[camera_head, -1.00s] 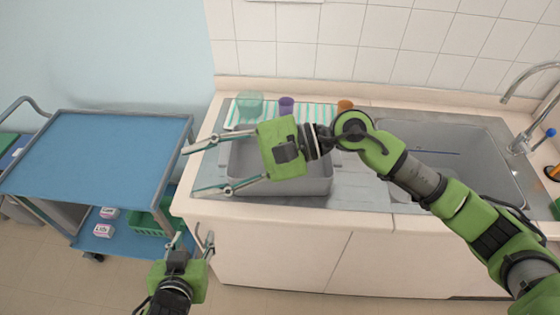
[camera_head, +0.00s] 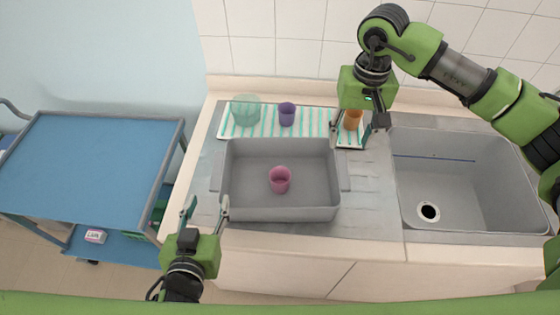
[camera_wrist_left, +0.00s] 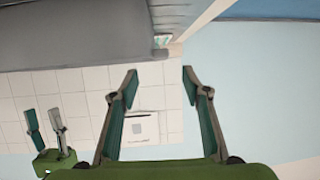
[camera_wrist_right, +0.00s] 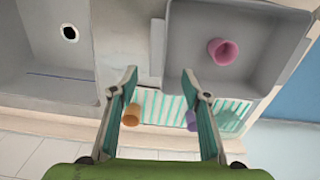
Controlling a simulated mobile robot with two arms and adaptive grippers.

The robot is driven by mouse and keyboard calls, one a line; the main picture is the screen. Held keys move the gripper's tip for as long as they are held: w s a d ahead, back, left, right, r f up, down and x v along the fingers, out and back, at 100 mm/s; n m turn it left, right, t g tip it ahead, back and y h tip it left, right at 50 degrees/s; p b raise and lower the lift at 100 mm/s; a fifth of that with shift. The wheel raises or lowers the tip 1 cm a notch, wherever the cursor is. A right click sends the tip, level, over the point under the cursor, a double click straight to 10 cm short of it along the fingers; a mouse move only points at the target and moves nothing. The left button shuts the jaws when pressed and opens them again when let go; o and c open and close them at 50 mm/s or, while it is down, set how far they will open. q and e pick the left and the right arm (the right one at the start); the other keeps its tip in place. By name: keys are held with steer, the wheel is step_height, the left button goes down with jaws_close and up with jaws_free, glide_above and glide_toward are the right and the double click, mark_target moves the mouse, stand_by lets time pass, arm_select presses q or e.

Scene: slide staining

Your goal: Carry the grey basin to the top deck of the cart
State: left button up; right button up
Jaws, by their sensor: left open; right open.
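The grey basin (camera_head: 240,205) sits on the steel drainboard left of the sink, with a pink cup (camera_head: 280,180) inside. It also shows in the right wrist view (camera_wrist_right: 265,70). The cart's blue top deck (camera_head: 95,165) is empty at the left. My left gripper (camera_head: 206,207) is open and empty by the basin's front left corner; I cannot tell if it touches. My right gripper (camera_head: 351,138) is open and pointing down near the orange cup (camera_head: 352,119), behind the basin's right end. In the right wrist view nothing is clamped between its fingers.
A striped mat (camera_head: 265,127) behind the basin bears a green glass container (camera_head: 246,110), a purple cup (camera_head: 287,113) and the orange cup. The sink bowl (camera_head: 470,190) to the right is empty. A gap separates cart and counter. The cart's lower deck holds a labelled box (camera_head: 95,236).

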mark_target(217, 177)
arm_select(q)
steer(key=x, duration=1.3)
steer(key=shift+w+r, duration=0.1)
steer(key=shift+w, duration=0.2)
arm_select(e)
step_height(217, 177, down, 13)
steer(key=shift+s+d+f, duration=0.1)
steer(key=shift+s+d, duration=0.05)
arm_select(q)
jaws_close()
arm_select(e)
jaws_close()
arm_select(q)
steer(key=shift+r, duration=0.1)
